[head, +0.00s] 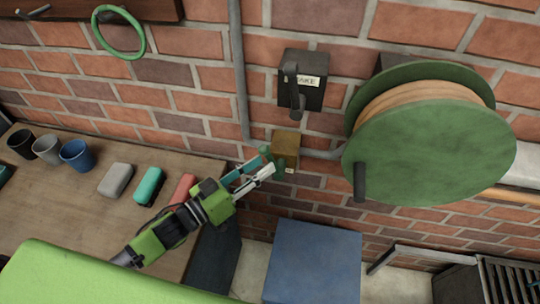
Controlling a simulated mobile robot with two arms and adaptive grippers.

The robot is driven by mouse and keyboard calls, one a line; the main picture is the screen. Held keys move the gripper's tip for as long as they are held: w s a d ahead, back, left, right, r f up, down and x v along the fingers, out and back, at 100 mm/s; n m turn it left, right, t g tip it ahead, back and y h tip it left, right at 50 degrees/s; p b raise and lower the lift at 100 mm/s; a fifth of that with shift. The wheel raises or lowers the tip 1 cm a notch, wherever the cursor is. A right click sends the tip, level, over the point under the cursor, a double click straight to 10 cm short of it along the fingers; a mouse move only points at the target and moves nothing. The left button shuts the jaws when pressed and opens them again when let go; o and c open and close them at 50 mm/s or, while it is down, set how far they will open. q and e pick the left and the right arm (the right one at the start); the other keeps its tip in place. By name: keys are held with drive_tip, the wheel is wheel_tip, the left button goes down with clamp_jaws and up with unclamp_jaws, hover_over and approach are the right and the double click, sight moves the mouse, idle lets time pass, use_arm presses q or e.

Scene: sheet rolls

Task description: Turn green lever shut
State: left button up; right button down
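A small brass-coloured box (286,143) is fixed to the brick wall, low beside the grey pipe. A dark green lever (280,164) shows at its lower left side, partly hidden by my fingers. My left gripper (267,164) reaches up from the lower left, with its tips right at the lever. Its two fingers, one teal and one pale, stand apart with a gap between them. Whether either finger touches the lever cannot be told. My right gripper is not in view.
A black box with a black handle (292,92) hangs above. A big green reel (430,150) stands out at the right. A wooden bench (60,200) with cups and coloured blocks is at the left. A blue box top (312,262) is below.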

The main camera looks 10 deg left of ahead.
sight(270, 160)
use_arm(q)
drive_tip(key=x, duration=0.3)
drive_tip(key=shift+w+d+p, duration=0.1)
drive_tip(key=shift+w+p, duration=0.1)
drive_tip(key=shift+p, duration=0.15)
drive_tip(key=shift+w+d, duration=0.15)
drive_tip(key=shift+w, duration=0.1)
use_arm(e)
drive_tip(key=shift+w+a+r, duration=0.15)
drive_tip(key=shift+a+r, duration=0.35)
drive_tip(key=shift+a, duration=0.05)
use_arm(q)
clamp_jaws()
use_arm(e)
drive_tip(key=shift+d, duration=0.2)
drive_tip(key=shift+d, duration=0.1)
